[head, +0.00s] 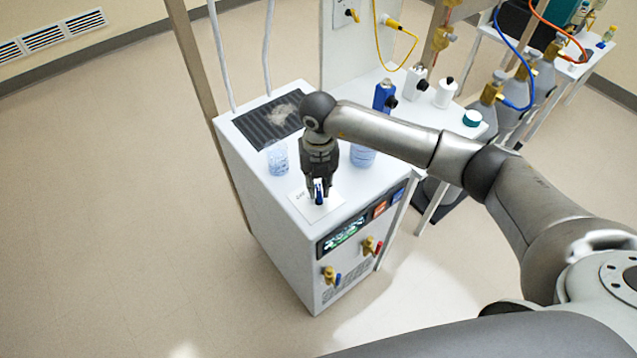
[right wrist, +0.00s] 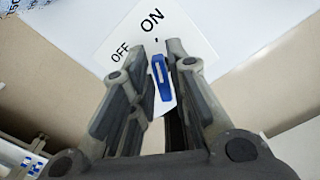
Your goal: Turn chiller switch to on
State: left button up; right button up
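The chiller switch is a small blue knob with a white line, (right wrist: 162,78) on a white plate (right wrist: 118,30) marked OFF and ON. In the right wrist view the knob's far end points toward the small mark by ON. In the head view the plate (head: 327,207) lies on top of the white chiller cabinet (head: 262,213). My right gripper (head: 319,188) points down over the plate, with its fingers on either side of the knob. The fingers look parted, with narrow gaps beside the knob. My left gripper is not in view.
A clear beaker (head: 277,158) stands left of my gripper, and another clear vessel (head: 363,157) stands close on its right. A dark vent grille (head: 262,122) lies behind. The chiller's front has a lit display (head: 345,232) and brass valves (head: 329,275). Bottles stand farther back.

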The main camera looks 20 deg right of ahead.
aim_at(319, 187)
jog(key=shift+o, duration=0.9)
notch_tip(319, 187, up, 12)
jog(key=shift+f, duration=0.1)
dwell(0.5)
